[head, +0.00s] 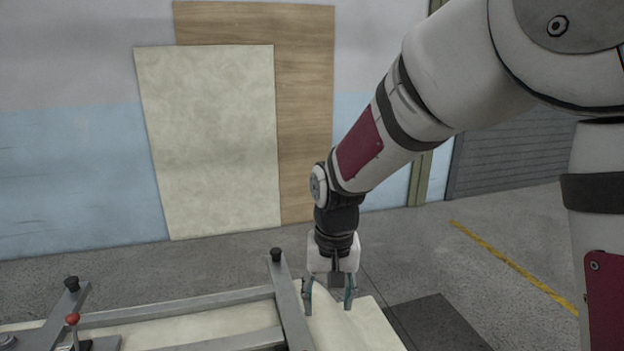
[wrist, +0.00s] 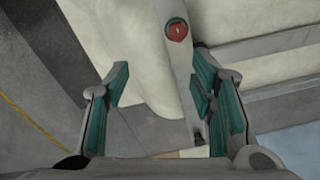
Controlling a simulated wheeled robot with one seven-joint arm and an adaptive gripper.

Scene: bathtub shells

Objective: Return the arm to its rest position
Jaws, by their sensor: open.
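My gripper (head: 329,292) hangs from my arm, pointing down, at the right end of a metal frame (head: 180,306). Its two teal-padded fingers are apart, and nothing shows held between them. In the wrist view my gripper (wrist: 160,95) is open, with a frame bar and a cream surface beyond the fingers. A cream shell or sheet (head: 365,322) lies beneath and beside the frame. Whether the fingers touch anything below is hard to tell.
Black knobs (head: 277,254) stand on the frame's crossbars, and a red-knobbed lever (head: 72,320) sits at lower left. A cream panel (head: 210,140) and a wooden panel (head: 306,120) lean on the wall. A dark mat (head: 435,322) lies right of the frame; floor beyond is clear.

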